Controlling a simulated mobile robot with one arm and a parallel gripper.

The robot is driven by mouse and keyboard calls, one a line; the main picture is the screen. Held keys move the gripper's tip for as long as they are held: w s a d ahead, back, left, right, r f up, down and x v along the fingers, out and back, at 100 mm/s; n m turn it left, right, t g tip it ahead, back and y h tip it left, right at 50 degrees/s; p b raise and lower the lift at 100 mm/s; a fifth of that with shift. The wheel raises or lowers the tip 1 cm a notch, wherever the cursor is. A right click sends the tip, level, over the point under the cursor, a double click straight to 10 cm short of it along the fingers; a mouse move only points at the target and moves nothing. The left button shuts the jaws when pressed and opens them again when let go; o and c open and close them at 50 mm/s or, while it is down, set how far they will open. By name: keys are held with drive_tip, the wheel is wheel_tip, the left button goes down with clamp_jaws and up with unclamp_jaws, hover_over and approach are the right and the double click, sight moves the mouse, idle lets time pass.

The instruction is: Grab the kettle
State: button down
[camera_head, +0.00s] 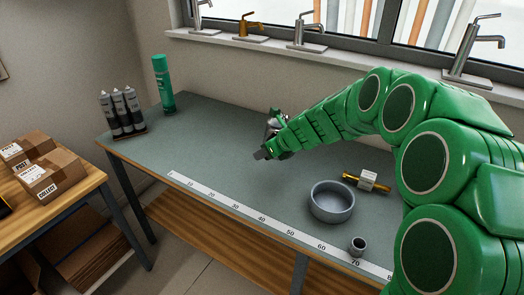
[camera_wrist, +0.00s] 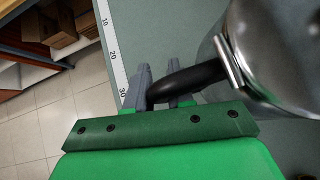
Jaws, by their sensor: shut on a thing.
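The kettle shows in the wrist view as a shiny metal body (camera_wrist: 275,50) at the upper right, with a black curved handle (camera_wrist: 195,78) reaching left from it. My gripper (camera_wrist: 158,88) is shut on this handle, with one grey finger on each side of it. In the head view my gripper (camera_head: 265,152) is over the middle of the workbench. There the kettle (camera_head: 272,124) is mostly hidden behind my gripper and arm. I cannot tell whether its base touches the bench.
The grey workbench (camera_head: 205,150) has a ruler strip (camera_head: 250,214) along its front. A round grey bowl (camera_head: 331,203), a small cup (camera_head: 357,246) and a brass-and-white fitting (camera_head: 367,181) stand to the right. Several cartridges (camera_head: 122,112) and a green canister (camera_head: 163,83) stand at the far left.

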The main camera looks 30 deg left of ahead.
drive_tip(key=shift+s+d+r, duration=0.65)
drive_tip(key=shift+s+d, duration=0.25)
drive_tip(key=shift+s, duration=0.05)
drive_tip(key=shift+s+d+r, duration=0.6)
drive_tip(key=shift+s+d, duration=0.25)
drive_tip(key=shift+s, duration=0.1)
drive_tip(key=shift+d, duration=0.1)
